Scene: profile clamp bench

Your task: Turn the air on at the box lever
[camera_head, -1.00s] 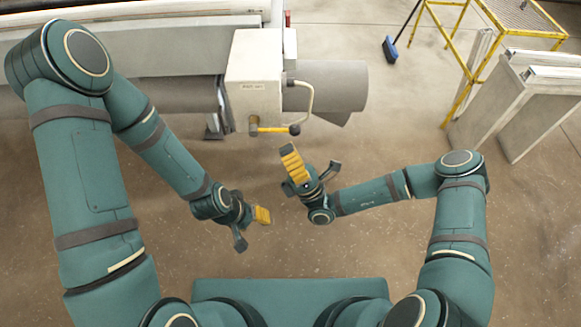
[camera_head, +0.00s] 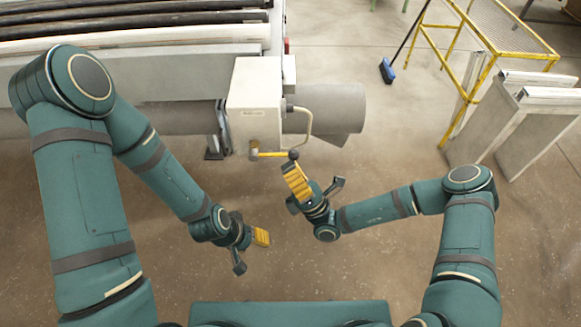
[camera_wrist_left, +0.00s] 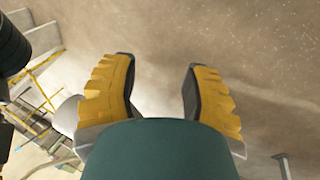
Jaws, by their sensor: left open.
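The pale box (camera_head: 254,100) stands at the end of the bench in the head view. Its yellow lever (camera_head: 270,154) lies sideways at the lower front, with a dark knob (camera_head: 294,154) at its right end. My right gripper (camera_head: 316,176) is just below the knob in the picture. Its fingers are spread, with nothing visible between them. The tip of its yellow-padded finger is close to the knob; I cannot tell whether they touch. My left gripper (camera_head: 256,252) is open and empty, lower left of the lever. Its two yellow-padded fingers stand apart in the left wrist view (camera_wrist_left: 160,75).
A grey roll (camera_head: 335,105) sticks out right of the box, with a pale bent pipe (camera_head: 308,122) before it. A blue broom (camera_head: 387,71), a yellow frame (camera_head: 430,60) and grey panels (camera_head: 525,125) stand at the right. The floor between my arms is clear.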

